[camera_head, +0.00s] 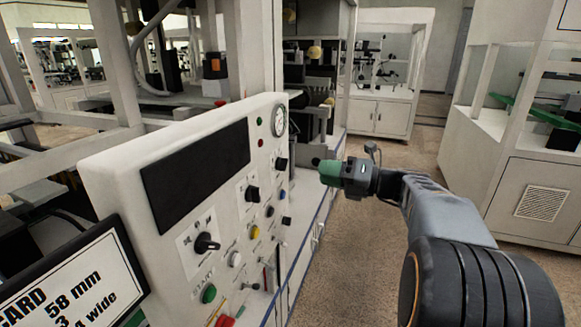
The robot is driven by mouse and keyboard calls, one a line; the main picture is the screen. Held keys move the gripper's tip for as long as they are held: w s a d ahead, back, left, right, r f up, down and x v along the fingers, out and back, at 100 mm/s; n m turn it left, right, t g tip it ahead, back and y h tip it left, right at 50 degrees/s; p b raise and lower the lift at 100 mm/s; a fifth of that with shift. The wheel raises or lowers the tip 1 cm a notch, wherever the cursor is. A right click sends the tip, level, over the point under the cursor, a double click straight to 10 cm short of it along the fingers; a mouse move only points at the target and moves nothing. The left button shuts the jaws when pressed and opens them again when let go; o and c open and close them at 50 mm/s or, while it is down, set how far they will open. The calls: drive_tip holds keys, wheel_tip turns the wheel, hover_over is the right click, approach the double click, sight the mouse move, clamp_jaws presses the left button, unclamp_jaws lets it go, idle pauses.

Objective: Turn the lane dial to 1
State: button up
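A white control panel (110,180) carries several black knobs. The largest-looking knob (207,243) is at the lower left on a printed plate, a second knob (252,194) is in the middle, and a third knob (281,163) is at the upper right. The labels are too small to read, so I cannot tell which is the lane dial or where it points. My gripper (322,170) is right of the panel, seen side-on with a green part near its end. It appears apart from the knobs. Its fingers are too small to tell open from shut.
The panel also has a dark screen (196,172), a round gauge (279,121), a green button (209,293), a yellow button (255,232) and small levers. A sign (75,285) stands front left. A machine cabinet (530,190) is at right. Open floor (350,260) lies between.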

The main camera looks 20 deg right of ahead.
sight(282, 164)
drive_tip(key=x, duration=0.9)
drive_tip(key=shift+w+a+p, duration=0.2)
drive_tip(key=shift+a+p, duration=0.05)
drive_tip(key=shift+p, duration=0.1)
clamp_jaws()
